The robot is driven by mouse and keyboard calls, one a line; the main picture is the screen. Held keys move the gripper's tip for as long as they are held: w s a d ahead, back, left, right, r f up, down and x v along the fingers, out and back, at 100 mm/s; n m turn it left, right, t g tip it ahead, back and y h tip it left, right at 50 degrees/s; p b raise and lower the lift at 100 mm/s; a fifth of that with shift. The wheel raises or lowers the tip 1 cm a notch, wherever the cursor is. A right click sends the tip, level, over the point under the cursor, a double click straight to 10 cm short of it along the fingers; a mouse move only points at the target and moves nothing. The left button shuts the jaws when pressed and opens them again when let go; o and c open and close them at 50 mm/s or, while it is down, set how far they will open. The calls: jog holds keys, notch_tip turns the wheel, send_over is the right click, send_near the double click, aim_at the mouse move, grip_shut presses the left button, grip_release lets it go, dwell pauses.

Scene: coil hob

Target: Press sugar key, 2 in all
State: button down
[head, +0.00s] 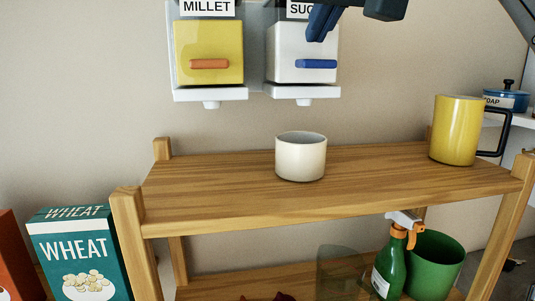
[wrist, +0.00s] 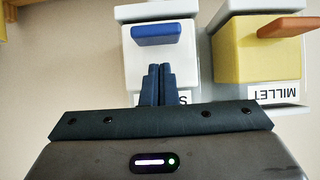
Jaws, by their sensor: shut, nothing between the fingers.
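The sugar dispenser (head: 288,52) is a white box on the wall with a blue key (head: 316,64) on its front. Its label is partly hidden behind my gripper (head: 318,34). In the wrist view, turned upside down, the blue key (wrist: 163,34) shows beyond the fingertips. My gripper (wrist: 160,68) has its blue fingers shut together and empty. They overlap the white dispenser front in both views, on the label side of the key, and a gap shows between them and the key. A cream cup (head: 300,160) stands upright on the wooden shelf below the sugar spout.
The yellow millet dispenser (head: 208,45) with an orange key (head: 209,64) hangs beside the sugar one. A yellow mug (head: 456,130) stands at the shelf's right. A wheat box (head: 80,260) is at lower left; a green spray bottle (head: 390,265) and green bin (head: 435,262) are below.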

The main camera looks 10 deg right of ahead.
notch_tip(320, 180, up, 2)
jog(key=shift+r+p, duration=0.1)
jog(key=shift+p, duration=0.5)
jog(key=shift+r, duration=1.2)
jog(key=shift+d, duration=0.1)
